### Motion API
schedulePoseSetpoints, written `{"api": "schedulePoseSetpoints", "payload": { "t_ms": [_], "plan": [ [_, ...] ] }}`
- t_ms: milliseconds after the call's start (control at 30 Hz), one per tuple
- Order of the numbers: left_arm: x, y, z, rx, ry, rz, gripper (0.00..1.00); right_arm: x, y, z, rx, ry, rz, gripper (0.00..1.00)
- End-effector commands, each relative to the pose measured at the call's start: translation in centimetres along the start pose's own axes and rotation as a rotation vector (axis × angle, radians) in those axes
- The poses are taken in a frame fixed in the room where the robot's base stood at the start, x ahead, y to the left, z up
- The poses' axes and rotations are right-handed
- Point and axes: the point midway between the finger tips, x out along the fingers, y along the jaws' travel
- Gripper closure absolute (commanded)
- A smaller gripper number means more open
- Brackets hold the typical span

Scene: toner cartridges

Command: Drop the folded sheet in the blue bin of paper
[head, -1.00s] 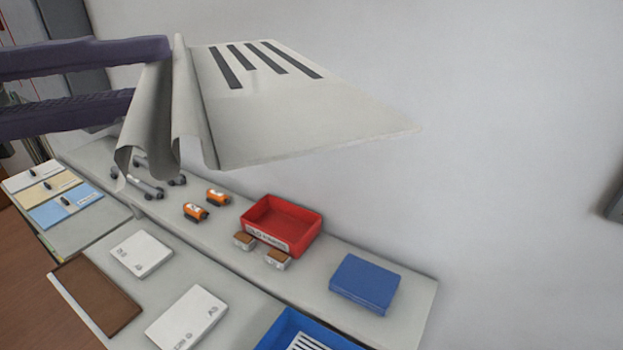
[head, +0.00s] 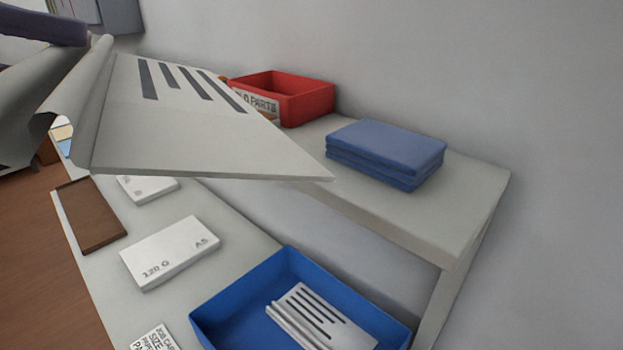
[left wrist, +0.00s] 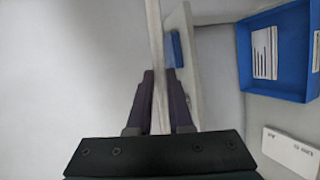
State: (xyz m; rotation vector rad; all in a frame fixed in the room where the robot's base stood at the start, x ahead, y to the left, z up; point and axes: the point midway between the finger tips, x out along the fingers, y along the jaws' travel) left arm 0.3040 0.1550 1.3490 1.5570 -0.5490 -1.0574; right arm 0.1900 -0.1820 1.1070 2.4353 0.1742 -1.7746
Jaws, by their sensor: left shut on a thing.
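The folded sheet (head: 190,135) is white with several dark bars, and its left end is bent and creased. My left gripper (head: 75,38) comes in from the left in the head view and holds the sheet by that bent end, up in the air. In the left wrist view the gripper fingers (left wrist: 160,100) are closed on the sheet (left wrist: 156,50), seen edge-on. The blue bin (head: 240,295) stands at the lower middle of the head view with printed paper (head: 320,318) inside. It also shows at the upper right in the left wrist view (left wrist: 290,88). The right gripper is out of view.
A raised shelf (head: 470,205) along the wall carries a red parts bin (head: 312,103) and a stack of blue folded cloths (head: 385,155). White paper packs (head: 170,252) and a brown board (head: 90,215) lie on the lower surface, left of the blue bin.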

Motion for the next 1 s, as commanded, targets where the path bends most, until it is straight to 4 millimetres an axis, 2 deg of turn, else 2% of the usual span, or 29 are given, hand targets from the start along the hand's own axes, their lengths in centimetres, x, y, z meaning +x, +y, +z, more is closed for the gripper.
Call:
{"api": "schedulePoseSetpoints", "payload": {
  "t_ms": [33, 167, 267, 400, 500, 667, 733, 1000],
  "plan": [
    [1.5, -4.2, -0.5, -0.005, 0.028, -0.025, 0.99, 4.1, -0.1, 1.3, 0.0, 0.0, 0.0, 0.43],
    [4.4, -9.8, -2.6, -0.05, 0.125, -0.098, 0.99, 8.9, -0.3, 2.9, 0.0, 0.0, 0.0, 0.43],
    [7.7, -14.1, -4.4, -0.094, 0.198, -0.16, 0.99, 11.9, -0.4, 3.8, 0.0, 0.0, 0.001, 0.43],
    [11.8, -17.6, -5.6, -0.137, 0.248, -0.227, 0.99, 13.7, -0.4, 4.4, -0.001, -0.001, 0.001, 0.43],
    [13.9, -19.4, -5.9, -0.155, 0.262, -0.267, 0.99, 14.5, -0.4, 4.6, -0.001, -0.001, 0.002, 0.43],
    [15.6, -21.4, -5.8, -0.166, 0.267, -0.298, 0.99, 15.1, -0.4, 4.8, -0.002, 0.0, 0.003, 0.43],
    [16.1, -22.8, -5.8, -0.17, 0.267, -0.302, 0.99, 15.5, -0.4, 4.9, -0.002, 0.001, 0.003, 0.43],
    [18.7, -30.4, -5.9, -0.17, 0.266, -0.303, 0.99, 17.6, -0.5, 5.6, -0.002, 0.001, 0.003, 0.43]
  ]
}}
